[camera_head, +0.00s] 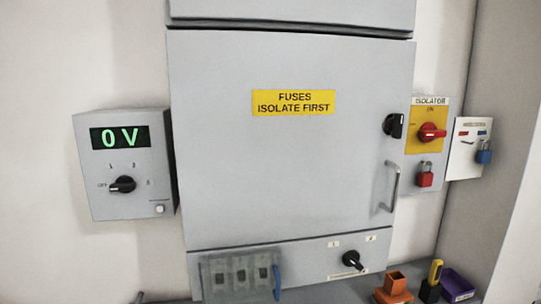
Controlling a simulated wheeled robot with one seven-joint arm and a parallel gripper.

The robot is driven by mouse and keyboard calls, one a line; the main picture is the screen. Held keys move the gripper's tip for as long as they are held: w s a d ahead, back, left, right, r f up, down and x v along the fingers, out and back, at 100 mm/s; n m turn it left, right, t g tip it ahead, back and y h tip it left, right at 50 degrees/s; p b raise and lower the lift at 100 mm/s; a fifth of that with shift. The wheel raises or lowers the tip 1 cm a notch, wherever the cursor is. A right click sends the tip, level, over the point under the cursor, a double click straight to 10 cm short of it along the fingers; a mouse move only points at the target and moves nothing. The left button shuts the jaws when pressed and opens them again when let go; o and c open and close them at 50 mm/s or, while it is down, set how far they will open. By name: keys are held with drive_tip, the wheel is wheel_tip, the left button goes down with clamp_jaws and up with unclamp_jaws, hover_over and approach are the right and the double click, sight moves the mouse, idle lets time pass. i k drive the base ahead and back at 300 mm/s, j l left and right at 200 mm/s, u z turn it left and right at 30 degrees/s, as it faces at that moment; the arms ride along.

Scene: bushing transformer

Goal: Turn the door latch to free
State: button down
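The black door latch (393,125) is a small knob on the right side of the grey cabinet door (270,170), near the edge. The door is closed and carries a yellow label (293,102) reading "FUSES ISOLATE FIRST". A grey door handle (392,186) sits below the latch. The red isolator switch (432,132) is on a yellow plate to the right of the door, under the words "ISOLATOR" and "ON". My gripper is not in view.
A meter box (124,165) at the left reads 0 V. A red padlock (425,175) sits under the isolator, and a blue padlock (484,153) is farther right. A black knob (352,261) is below the door. Orange (394,288) and purple (458,286) holders stand lower right.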

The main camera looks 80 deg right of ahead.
sight(394, 125)
drive_tip(key=z, duration=2.9)
